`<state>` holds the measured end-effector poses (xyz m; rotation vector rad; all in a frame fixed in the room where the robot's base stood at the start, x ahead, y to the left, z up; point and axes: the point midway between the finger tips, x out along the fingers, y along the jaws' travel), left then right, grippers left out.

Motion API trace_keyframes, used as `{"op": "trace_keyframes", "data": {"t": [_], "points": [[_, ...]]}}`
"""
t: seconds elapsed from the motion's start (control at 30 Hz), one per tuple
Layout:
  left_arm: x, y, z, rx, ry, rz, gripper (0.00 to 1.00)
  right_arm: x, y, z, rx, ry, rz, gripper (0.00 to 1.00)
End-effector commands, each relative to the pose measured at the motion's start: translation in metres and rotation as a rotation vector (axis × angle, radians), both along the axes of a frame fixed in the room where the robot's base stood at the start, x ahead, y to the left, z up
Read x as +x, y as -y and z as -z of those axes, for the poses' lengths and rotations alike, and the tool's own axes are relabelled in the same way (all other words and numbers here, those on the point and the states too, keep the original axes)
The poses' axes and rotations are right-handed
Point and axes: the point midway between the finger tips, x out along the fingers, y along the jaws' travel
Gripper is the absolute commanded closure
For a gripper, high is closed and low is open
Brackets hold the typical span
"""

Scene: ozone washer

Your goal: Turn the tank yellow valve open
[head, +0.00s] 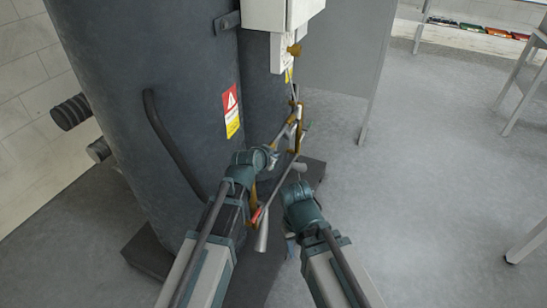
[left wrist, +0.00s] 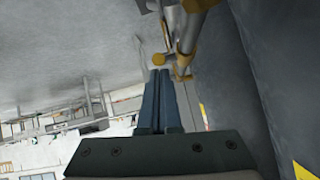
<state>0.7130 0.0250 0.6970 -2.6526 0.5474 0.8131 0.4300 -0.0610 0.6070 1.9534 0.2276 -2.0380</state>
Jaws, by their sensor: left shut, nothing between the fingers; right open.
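The tank (head: 165,90) is a tall dark grey cylinder. Pipework with brass-yellow fittings (head: 300,137) runs down its right side; I cannot tell which fitting is the yellow valve. My left gripper (head: 272,153) is shut and empty, just left of these fittings. In the left wrist view its fingers (left wrist: 160,74) lie together, tips close to a round brass knob (left wrist: 159,59) and a brass fitting (left wrist: 183,70); contact is unclear. My right gripper (head: 298,172) is open, lower and to the right, below the pipework. Its fingers are hard to make out.
A grey panel (head: 335,50) stands behind.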

Motion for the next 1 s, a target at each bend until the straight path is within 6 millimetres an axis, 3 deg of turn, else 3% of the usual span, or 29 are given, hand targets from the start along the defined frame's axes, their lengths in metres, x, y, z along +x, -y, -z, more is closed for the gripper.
{"op": "trace_keyframes", "data": {"t": [0.4,1.0], "points": [[-0.008,-0.004,0.018,0.002,-0.003,0.001,1.00,0.000,0.001,0.017,-0.003,0.001,-0.001,0.50],[-0.011,-0.006,0.022,0.006,-0.007,0.000,1.00,0.000,0.001,0.021,-0.004,0.001,-0.001,0.50]]}}
